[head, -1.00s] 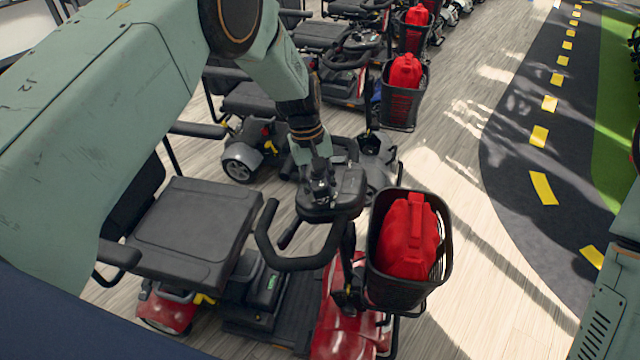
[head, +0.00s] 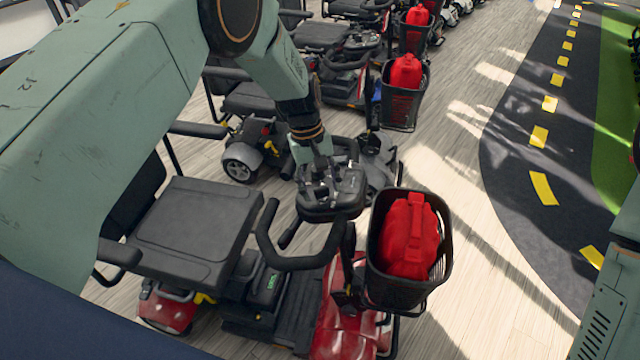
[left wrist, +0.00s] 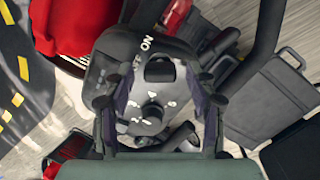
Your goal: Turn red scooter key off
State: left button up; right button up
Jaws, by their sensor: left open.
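The red scooter (head: 345,322) stands in front of me with its black seat to the left. Its black control console (head: 335,205) sits on the tiller, with a looped handlebar. My left gripper (head: 323,182) is over the console, fingers pointing down and apart. In the left wrist view the open fingers (left wrist: 158,108) flank the console face (left wrist: 115,62). A round dark knob (left wrist: 152,112) with white marks around it lies between them. White lettering including "ON" is on the console near the top. I cannot clearly make out the key. My right gripper is out of view.
A black basket (head: 400,290) with a red canister (head: 408,235) is on the scooter's front, right of the console. More scooters stand in a row behind. Open wooden floor and a dark track with yellow dashes (head: 541,188) lie to the right.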

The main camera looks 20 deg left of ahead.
pick_arm(q)
jog(key=shift+w+a+r, duration=0.1)
jog(key=shift+r, duration=0.25)
jog(key=v, duration=1.1)
